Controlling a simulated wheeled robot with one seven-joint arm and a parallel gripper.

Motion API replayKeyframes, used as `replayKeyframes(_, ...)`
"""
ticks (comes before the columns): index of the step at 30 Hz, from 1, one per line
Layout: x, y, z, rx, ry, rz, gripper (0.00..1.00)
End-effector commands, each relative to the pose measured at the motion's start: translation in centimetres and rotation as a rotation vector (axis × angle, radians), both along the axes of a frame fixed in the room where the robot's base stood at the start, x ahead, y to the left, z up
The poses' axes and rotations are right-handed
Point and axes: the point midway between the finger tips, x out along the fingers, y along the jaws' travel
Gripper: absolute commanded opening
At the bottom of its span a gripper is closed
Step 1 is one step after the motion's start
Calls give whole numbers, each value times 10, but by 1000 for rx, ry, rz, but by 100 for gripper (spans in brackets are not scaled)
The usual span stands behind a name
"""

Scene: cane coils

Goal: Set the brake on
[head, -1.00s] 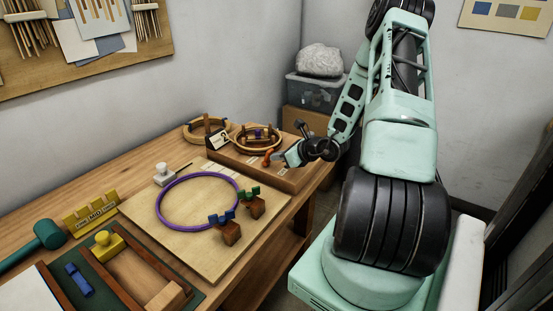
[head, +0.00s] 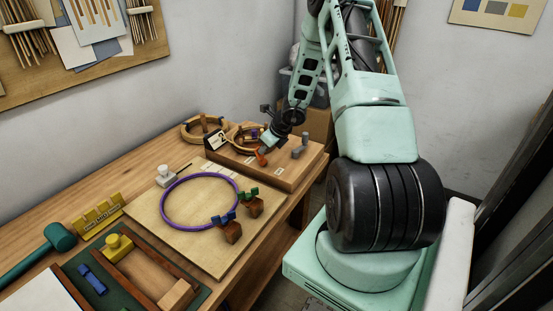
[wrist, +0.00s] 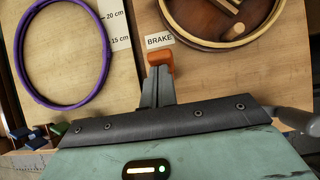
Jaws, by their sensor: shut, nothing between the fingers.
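The orange brake lever (head: 262,157) stands on the wooden block (head: 291,181) at the far end of the bench. In the wrist view the orange lever (wrist: 161,61) is just beyond my fingertips, beside the white BRAKE label (wrist: 159,40). My gripper (head: 266,147) is shut and empty, low over the block. In the wrist view its fingertips (wrist: 158,74) overlap the lever's near end; I cannot tell whether they touch it. The lever's base is partly hidden by the fingers.
A round cane coil in a wooden former (wrist: 222,40) lies close by on the block. Grey posts (head: 300,146) stand at the block's right. A purple ring (head: 200,203) lies on a pale board (head: 185,240) with blue and green clips. A white pin (head: 165,176) stands nearby.

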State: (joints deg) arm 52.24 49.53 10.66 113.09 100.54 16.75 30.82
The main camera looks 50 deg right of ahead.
Motion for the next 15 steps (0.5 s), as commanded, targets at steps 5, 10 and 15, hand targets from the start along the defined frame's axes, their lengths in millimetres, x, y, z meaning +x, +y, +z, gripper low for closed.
replayKeyframes(5,4,0,0,0,-1,1,0)
replayKeyframes(10,6,1,1,1,-3,1,0)
replayKeyframes(15,7,1,2,0,-6,2,0)
